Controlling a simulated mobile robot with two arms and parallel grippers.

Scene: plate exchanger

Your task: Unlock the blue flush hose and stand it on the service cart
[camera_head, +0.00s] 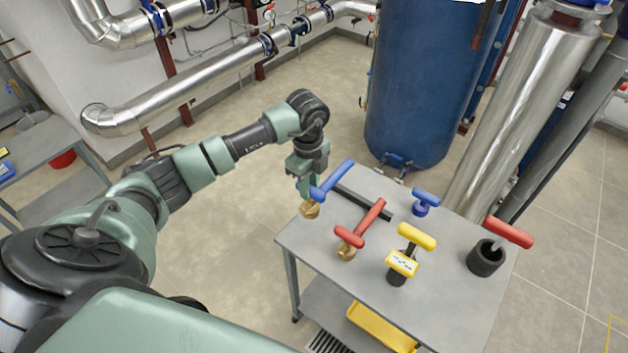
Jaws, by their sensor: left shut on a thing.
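The blue flush hose (334,179) has a long blue handle and a brass coupling (310,210) at its lower end. It is at the left back edge of the grey service cart (345,258), with the handle slanting up to the right. My left gripper (309,190) is shut on the blue flush hose near the coupling and partly hides it. I cannot tell whether the coupling touches the cart top. My right gripper is not in view.
On the cart stand a red-handled piece with a brass coupling (366,225), a small blue-handled piece (424,203), a yellow-handled piece with a label (412,241) and a red-handled piece in a black cup (486,258). A blue tank (425,80) stands behind. A yellow tray (380,328) lies below.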

